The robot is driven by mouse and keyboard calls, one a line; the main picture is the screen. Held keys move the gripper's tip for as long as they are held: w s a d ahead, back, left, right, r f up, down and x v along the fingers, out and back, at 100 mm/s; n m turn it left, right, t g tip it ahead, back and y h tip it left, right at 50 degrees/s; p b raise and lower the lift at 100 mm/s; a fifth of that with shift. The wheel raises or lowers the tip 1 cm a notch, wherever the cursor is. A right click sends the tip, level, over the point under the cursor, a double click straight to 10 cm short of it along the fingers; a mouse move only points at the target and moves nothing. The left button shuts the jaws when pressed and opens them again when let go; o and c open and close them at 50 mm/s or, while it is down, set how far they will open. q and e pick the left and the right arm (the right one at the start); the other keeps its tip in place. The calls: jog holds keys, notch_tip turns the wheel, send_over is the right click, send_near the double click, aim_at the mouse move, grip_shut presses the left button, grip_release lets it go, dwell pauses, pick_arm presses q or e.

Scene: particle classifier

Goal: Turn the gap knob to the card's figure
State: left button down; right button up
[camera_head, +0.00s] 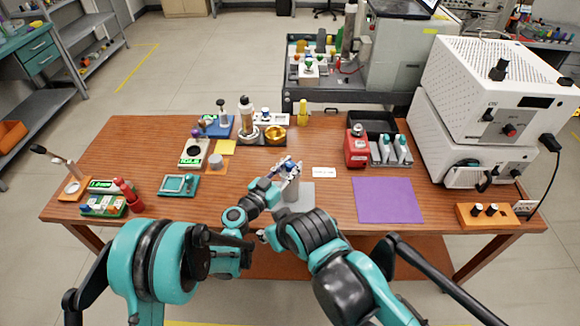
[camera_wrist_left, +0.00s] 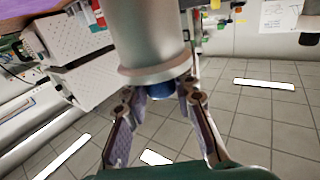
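A grey metal cylinder (camera_head: 291,190) stands upright on a light grey mat (camera_head: 305,194) near the table's front middle. In the left wrist view the cylinder (camera_wrist_left: 150,40) is large, with a flared rim and a blue knob-like part (camera_wrist_left: 161,89) at its end. My left gripper (camera_head: 288,168) is over the cylinder's top. In the left wrist view its two fingers (camera_wrist_left: 160,100) stand on either side of the blue part, apparently with small gaps. A small white card (camera_head: 324,172) lies right of the cylinder; its print is too small to read. My right gripper is not visible.
A purple mat (camera_head: 387,200) lies to the right. A red device (camera_head: 356,148) and a grey rack (camera_head: 390,150) stand behind it. An orange box with dark knobs (camera_head: 487,214) is at the front right. A teal tray (camera_head: 179,186) lies at left. Table around the card is clear.

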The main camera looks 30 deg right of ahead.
pick_arm(q)
jog(key=shift+g, duration=0.3)
jog(key=m+g, duration=0.2)
jog(key=m+g+h, duration=0.1)
jog(key=m+g, duration=0.1)
jog(key=g, duration=0.1)
jog(key=shift+w+g+h, duration=0.15)
jog(key=shift+g+h, duration=0.15)
jog(key=m+g, duration=0.2)
jog(key=g, duration=0.2)
jog(key=m+g+y, duration=0.1)
jog(key=m+g, duration=0.2)
jog(key=g, duration=0.1)
jog(key=shift+m+g+y, duration=0.3)
jog(key=c, duration=1.2)
grip_release()
jog(key=v, duration=1.2)
